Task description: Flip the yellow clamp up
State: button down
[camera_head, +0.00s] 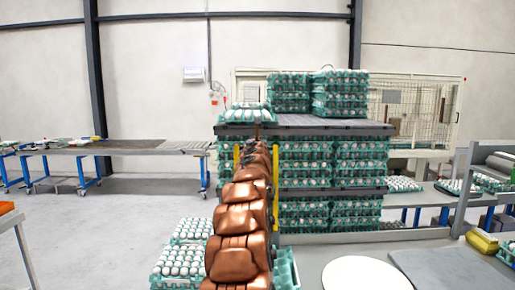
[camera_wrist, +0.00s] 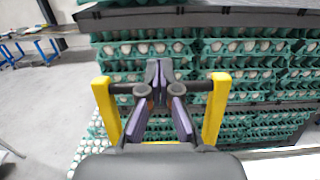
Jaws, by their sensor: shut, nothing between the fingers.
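The yellow clamp (camera_wrist: 105,110) shows in the wrist view as two yellow bars, one on each side of my gripper (camera_wrist: 158,72), with a thin yellow strip between them low down. The right bar (camera_wrist: 215,110) mirrors the left. In the head view the clamp (camera_head: 275,190) shows as upright yellow bars beside my arm. My gripper is shut and empty, its purple-padded fingers meeting between the bars. I cannot tell whether the fingers touch the clamp or how it is joined below. In the head view my arm hides much of this area.
Stacked green egg trays (camera_head: 305,150) stand just beyond, with a dark pallet board (camera_head: 310,120) partway up. More egg trays (camera_head: 183,262) stand low at the left. A counter with a white round plate (camera_head: 366,275) lies at the right. Open floor (camera_head: 110,225) lies left.

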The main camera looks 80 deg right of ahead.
jog(key=s+a+r+p, duration=0.1)
jog(key=a+r+p, duration=0.2)
jog(key=r, duration=0.6)
jog(key=shift+a+r+p, duration=0.2)
jog(key=shift+a+p, duration=0.15)
jog(key=shift+a, duration=0.5)
